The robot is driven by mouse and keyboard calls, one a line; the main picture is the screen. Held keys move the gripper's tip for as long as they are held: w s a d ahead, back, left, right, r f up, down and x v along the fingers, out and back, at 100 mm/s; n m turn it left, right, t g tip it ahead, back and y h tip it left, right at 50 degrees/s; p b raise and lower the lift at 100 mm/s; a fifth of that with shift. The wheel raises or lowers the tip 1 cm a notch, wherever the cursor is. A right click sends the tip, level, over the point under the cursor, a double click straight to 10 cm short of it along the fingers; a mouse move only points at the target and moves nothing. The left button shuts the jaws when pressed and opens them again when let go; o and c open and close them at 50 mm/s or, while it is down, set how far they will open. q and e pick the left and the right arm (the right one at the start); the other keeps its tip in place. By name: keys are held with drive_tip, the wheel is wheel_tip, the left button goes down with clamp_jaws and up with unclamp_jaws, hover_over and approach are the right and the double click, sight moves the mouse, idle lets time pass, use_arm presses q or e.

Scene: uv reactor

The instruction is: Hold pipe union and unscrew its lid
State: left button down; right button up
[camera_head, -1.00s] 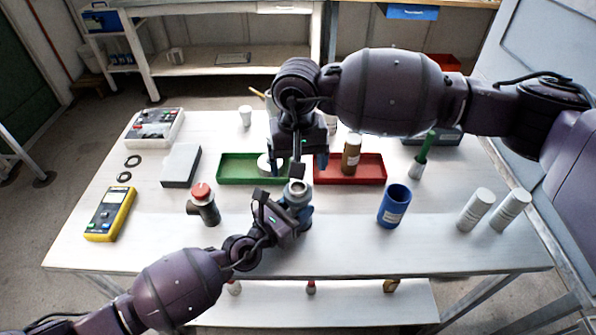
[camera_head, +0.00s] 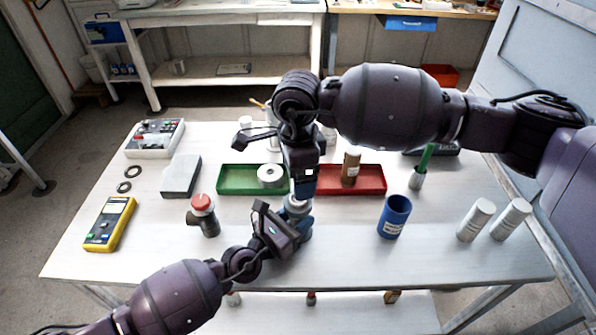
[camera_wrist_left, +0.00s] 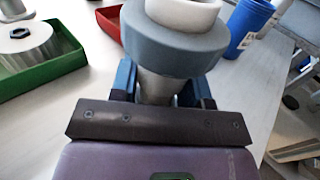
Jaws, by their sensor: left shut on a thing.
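The pipe union (camera_head: 297,207) is grey with a white inner ring at its top. In the left wrist view the pipe union (camera_wrist_left: 172,55) stands upright between the blue fingertips. My left gripper (camera_head: 287,228) is shut on its lower part, just above the table. My right gripper (camera_head: 302,190) points down over the pipe union and hides its top in the head view; its fingers cannot be made out.
A red tray (camera_head: 375,192) with a brown bottle (camera_head: 350,168) is to the right. A blue cup (camera_head: 394,217) and two white cylinders (camera_head: 475,220) stand further right. A yellow meter (camera_head: 109,224) lies far left.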

sight(298, 218)
drive_tip(key=m, duration=2.1)
drive_tip(key=shift+m, duration=0.3)
drive_tip(key=m, duration=0.8)
drive_tip(key=shift+f, duration=4.05)
